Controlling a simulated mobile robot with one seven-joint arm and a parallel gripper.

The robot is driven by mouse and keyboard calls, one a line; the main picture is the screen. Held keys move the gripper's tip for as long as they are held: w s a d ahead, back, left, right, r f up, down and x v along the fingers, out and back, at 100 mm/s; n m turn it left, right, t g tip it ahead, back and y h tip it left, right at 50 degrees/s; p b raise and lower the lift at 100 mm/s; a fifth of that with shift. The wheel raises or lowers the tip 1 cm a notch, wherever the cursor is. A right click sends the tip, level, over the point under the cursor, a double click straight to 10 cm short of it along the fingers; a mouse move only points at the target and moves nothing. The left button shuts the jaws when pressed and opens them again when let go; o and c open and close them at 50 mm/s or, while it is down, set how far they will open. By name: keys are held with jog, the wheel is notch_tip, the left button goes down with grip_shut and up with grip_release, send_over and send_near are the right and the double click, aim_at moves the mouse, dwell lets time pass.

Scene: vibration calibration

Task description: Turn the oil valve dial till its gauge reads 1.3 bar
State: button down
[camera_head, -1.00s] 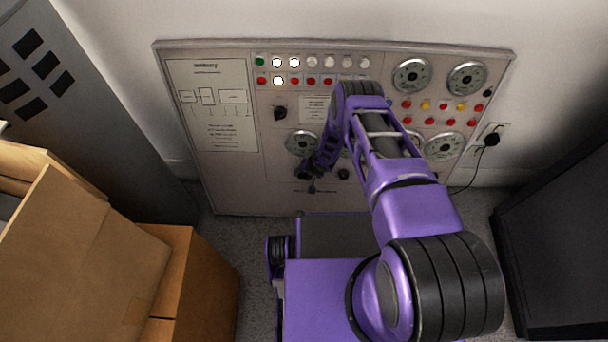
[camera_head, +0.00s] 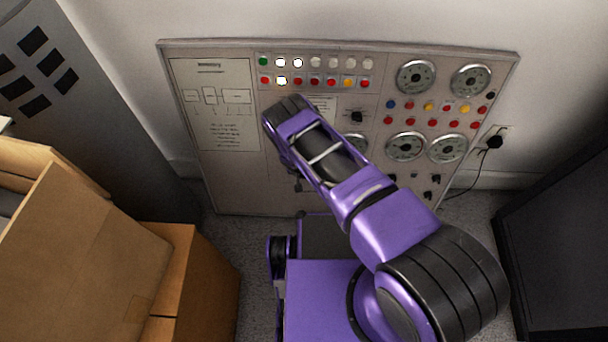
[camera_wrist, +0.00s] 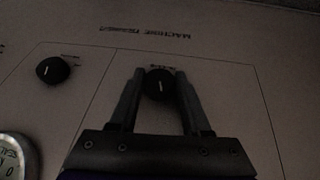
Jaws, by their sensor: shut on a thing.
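In the wrist view my gripper (camera_wrist: 160,78) has its two dark fingers on either side of a round black knob (camera_wrist: 158,84), shut on it. The knob has a pale pointer line that stands nearly upright in the picture. A small label by it is too dark to read, so I cannot tell if it is the oil valve dial. A round gauge (camera_wrist: 14,160) is cut off at the lower left; its reading is not legible. In the head view my arm hides the gripper and the held knob on the control panel (camera_head: 185,165).
A second black knob (camera_wrist: 52,69) is left of the held one. The panel also bears gauges (camera_head: 416,77), a black knob (camera_head: 357,116), and several lamps and buttons. Cardboard boxes (camera_head: 70,225) stand at left, a dark cabinet (camera_head: 560,240) at right.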

jog(key=c, duration=0.6)
grip_release()
jog(key=shift+c, duration=0.2)
jog(key=p+v, duration=0.4)
jog(key=v, duration=1.3)
jog(key=shift+r, duration=0.25)
jog(key=shift+a, duration=0.1)
